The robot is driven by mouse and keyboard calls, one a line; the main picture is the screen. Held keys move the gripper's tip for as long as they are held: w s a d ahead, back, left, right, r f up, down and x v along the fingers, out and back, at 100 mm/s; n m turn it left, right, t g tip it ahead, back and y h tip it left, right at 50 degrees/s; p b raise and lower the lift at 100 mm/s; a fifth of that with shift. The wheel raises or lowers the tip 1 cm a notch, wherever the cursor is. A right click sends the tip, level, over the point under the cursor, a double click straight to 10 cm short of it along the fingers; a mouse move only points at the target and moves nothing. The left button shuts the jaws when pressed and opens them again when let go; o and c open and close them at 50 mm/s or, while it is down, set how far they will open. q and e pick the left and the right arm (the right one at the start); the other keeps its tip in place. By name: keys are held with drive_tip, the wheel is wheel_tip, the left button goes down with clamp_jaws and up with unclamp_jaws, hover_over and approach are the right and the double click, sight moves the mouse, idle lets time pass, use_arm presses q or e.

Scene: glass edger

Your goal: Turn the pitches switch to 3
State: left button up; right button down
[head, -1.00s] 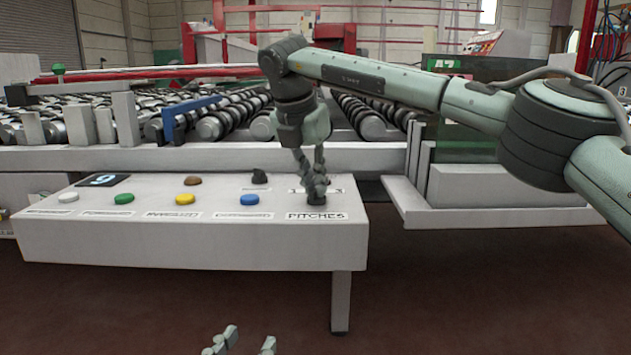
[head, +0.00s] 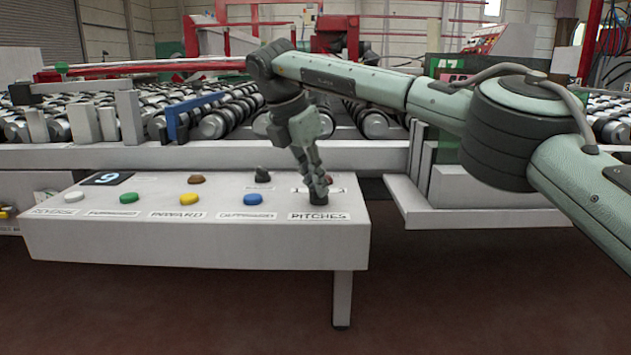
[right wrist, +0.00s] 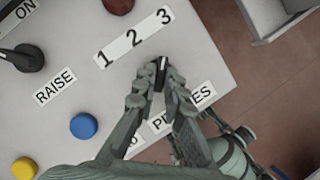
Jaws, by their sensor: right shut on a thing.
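The pitches switch is a small black knob (head: 318,197) on the right end of the grey control panel (head: 195,252), behind the PITCHES label (head: 319,216). My right gripper (head: 320,188) reaches down from above and is shut on the knob. In the right wrist view the fingertips (right wrist: 160,82) pinch the knob (right wrist: 162,66) from both sides. A pale mark on the knob points roughly up the picture, towards the 3 end of the number strip (right wrist: 134,37). The fingers hide part of the knob. My left gripper is out of view.
A blue button (head: 254,199), a yellow button (head: 189,199), a green button and a white button line the panel. The roller conveyor (head: 230,117) lies beyond the panel.

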drive_tip(key=c, duration=1.6)
unclamp_jaws()
drive_tip(key=v, duration=1.2)
drive_tip(key=shift+d, duration=0.1)
